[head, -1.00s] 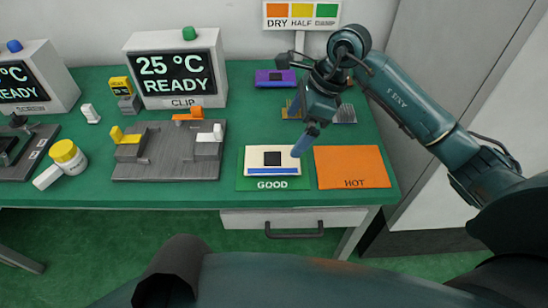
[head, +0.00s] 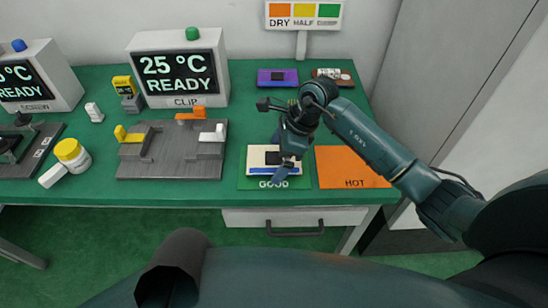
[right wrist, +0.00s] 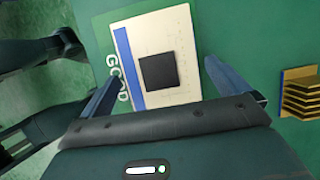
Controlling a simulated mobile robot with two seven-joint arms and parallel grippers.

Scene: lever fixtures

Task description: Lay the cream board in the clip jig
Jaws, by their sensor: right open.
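The cream board (head: 258,161), with a black chip and a blue edge strip, lies on the green GOOD mat (head: 246,183). In the right wrist view the board (right wrist: 185,85) lies between the spread fingers of my right gripper (right wrist: 165,90), which is open and holds nothing. In the head view my right gripper (head: 283,168) is over the board's right part and hides some of it. I cannot tell if the fingers touch the board. The grey clip jig (head: 165,168) stands empty to the left, with yellow, orange and white levers. My left gripper is not in view.
An orange HOT mat (head: 350,168) lies right of the GOOD mat. A purple board (head: 277,77) and a brown board (head: 333,76) lie behind. The CLIP display (head: 178,70) stands behind the jig.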

